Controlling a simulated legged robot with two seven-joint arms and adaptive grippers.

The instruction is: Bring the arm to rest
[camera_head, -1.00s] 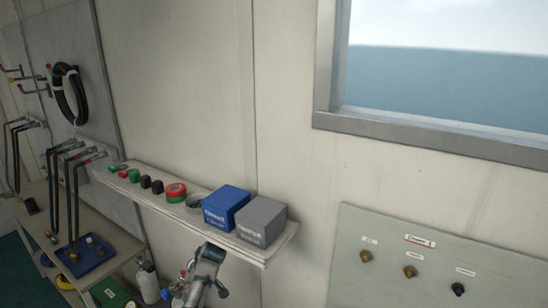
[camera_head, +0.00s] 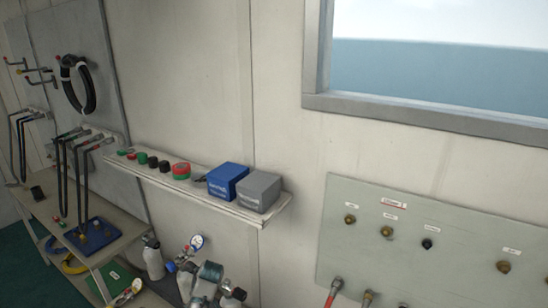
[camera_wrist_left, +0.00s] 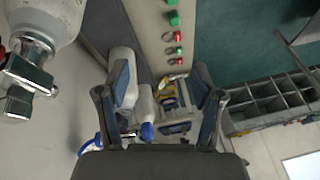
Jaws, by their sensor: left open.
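My left gripper (camera_wrist_left: 163,100) is open in the left wrist view, with its two fingers apart and nothing held between them. A white cylinder (camera_wrist_left: 123,62) and a blue knob (camera_wrist_left: 147,131) show beyond it; I cannot tell how close they are. A large white cylinder with a metal valve (camera_wrist_left: 28,72) is at the upper left of that view. In the head view a grey rounded shape (camera_head: 209,273) stands at the bottom, below the shelf; I cannot tell if it is part of my arm. My right gripper is not in view.
A wall shelf (camera_head: 225,209) holds a blue box (camera_head: 228,181), a grey box (camera_head: 258,192) and several small items. A pressure gauge (camera_head: 197,241) is below it. A panel with fittings (camera_head: 450,220) is at right. A low bench (camera_head: 45,210) holds a blue tray (camera_head: 90,236).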

